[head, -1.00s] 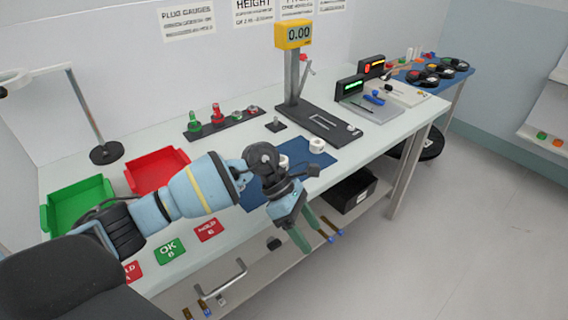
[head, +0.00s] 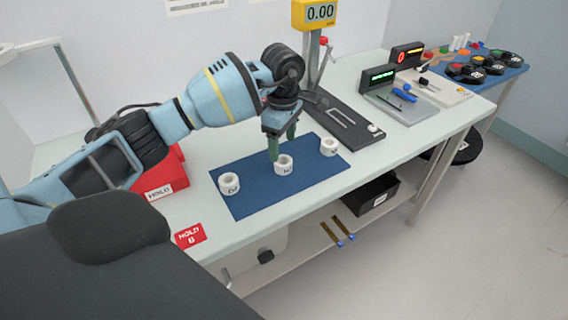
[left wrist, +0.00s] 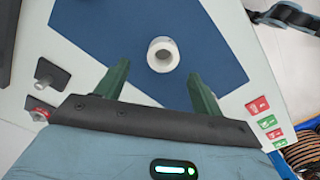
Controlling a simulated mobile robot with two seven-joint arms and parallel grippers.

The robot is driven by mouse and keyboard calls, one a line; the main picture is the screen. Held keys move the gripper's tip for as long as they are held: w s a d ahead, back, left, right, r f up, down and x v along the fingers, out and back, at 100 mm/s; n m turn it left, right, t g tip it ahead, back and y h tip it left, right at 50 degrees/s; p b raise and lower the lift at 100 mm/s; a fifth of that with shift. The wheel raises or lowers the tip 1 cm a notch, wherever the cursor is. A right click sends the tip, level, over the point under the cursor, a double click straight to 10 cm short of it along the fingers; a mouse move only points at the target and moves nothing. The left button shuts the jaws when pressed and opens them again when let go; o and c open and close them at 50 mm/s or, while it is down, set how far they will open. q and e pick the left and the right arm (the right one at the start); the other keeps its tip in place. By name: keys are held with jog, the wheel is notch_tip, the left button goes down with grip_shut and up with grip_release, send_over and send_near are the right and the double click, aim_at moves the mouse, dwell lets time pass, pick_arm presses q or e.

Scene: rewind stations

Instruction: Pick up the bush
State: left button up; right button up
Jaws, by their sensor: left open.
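Three white ring-shaped bushes stand on a blue mat (head: 250,202) on the bench. The left bush (head: 229,183), the middle bush (head: 284,165) and the right bush (head: 329,147) lie in a slanting row. My left gripper (head: 283,147) is open, its green fingers pointing down above and just behind the middle bush. In the left wrist view, one bush (left wrist: 163,55) lies on the mat (left wrist: 100,35) beyond the open fingertips (left wrist: 157,80). Nothing is between the fingers. My right gripper is not in view.
A height gauge with a yellow display (head: 320,13) stands behind the mat on a dark base (head: 345,120). Grey instruments (head: 400,105) stand farther right. The mat around the bushes is clear.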

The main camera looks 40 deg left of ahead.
aim_at(283, 158)
pick_arm(q)
jog(key=shift+s+d+f, duration=0.1)
jog(key=shift+f, duration=1.4)
jog(key=shift+s+f, duration=0.1)
jog(key=shift+f, duration=1.35)
jog(key=shift+c, duration=0.2)
jog(key=c, duration=1)
jog(key=shift+r, duration=0.15)
notch_tip(283, 158, up, 3)
jog(key=shift+s+d+r, duration=0.1)
jog(key=shift+r, duration=0.1)
jog(key=s+d, duration=0.3)
jog(key=s+d+r, duration=0.1)
jog(key=s+d, duration=0.7)
jog(key=shift+s+r, duration=0.15)
